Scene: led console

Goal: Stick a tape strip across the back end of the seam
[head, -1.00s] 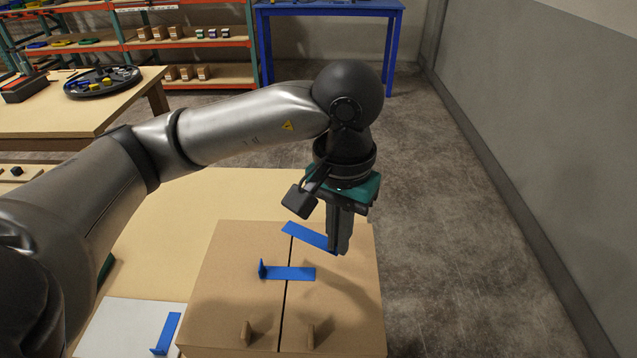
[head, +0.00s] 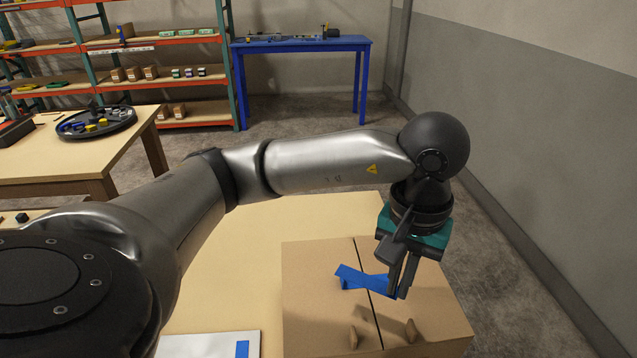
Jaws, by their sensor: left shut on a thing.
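A closed cardboard box (head: 310,315) has a dark seam (head: 355,248) running from back to front across its top. My left gripper (head: 397,293) points down over the right flap, shut on the right end of a blue tape strip (head: 348,271). This strip slants leftward across the seam. Another blue strip (head: 381,277) crosses the seam at about mid-length; the two overlap in view, and I cannot tell whether they touch. The back end of the seam shows bare. A further blue strip (head: 242,348) lies on a white sheet (head: 212,346) at the bottom. My right gripper is out of view.
A grey wall (head: 540,120) rises at the right.

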